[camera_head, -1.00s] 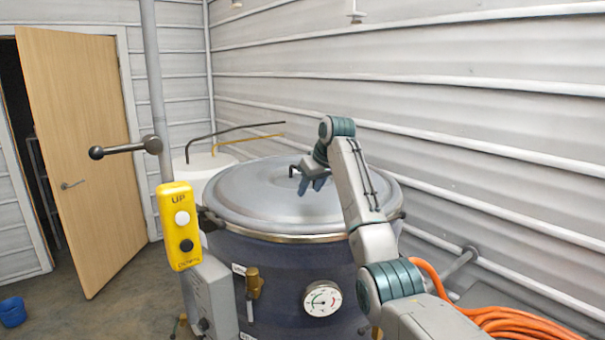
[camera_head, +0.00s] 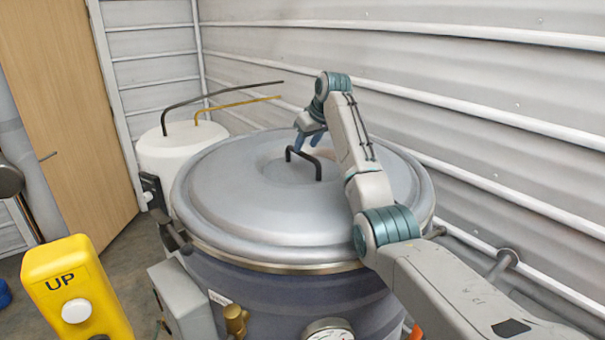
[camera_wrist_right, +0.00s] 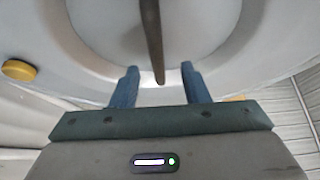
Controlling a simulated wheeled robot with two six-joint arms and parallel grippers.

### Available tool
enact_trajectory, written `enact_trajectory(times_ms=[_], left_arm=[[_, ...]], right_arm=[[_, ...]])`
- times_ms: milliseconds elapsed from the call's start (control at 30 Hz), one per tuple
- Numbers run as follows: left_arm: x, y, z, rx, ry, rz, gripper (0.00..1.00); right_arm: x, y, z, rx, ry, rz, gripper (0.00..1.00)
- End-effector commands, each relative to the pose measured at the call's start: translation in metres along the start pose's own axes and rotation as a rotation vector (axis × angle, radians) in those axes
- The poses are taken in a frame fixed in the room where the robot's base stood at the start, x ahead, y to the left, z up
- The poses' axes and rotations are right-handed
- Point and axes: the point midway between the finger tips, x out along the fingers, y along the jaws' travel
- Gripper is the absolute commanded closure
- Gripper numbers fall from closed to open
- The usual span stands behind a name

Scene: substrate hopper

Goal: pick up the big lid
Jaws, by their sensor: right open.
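The big lid (camera_head: 240,205) is a wide grey domed disc lying on the dark drum. Its black bar handle (camera_head: 304,158) stands up at the middle. My right gripper (camera_head: 308,143) is above the lid, close to the handle's far left side. In the right wrist view the two blue fingers of my right gripper (camera_wrist_right: 160,85) are apart with nothing between their tips. The dark handle (camera_wrist_right: 153,40) is ahead, its near end lined up with the gap. The lid's surface (camera_wrist_right: 215,60) fills the area beyond. My left gripper is not in view.
A yellow box with an UP button (camera_head: 75,285) is at the lower left. A white tank (camera_head: 180,155) with two bent rods stands behind the drum (camera_head: 290,300). The ribbed wall (camera_head: 480,120) runs close along the right. A wooden door (camera_head: 65,100) is at the left.

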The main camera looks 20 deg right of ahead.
Motion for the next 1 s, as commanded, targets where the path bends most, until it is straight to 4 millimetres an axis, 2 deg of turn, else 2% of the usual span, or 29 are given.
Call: enact_trajectory(times_ms=[167,400,500,1000], left_arm=[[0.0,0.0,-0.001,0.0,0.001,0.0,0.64],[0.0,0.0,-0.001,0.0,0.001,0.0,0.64],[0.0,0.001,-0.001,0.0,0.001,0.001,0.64],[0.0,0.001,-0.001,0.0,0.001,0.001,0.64]], right_arm=[[0.014,0.0,0.001,0.0,-0.002,-0.001,0.59],[0.049,0.002,0.002,0.0,-0.003,-0.001,0.59],[0.056,0.003,0.002,0.0,-0.001,0.0,0.59],[0.059,0.003,0.003,0.0,0.0,0.001,0.59]])
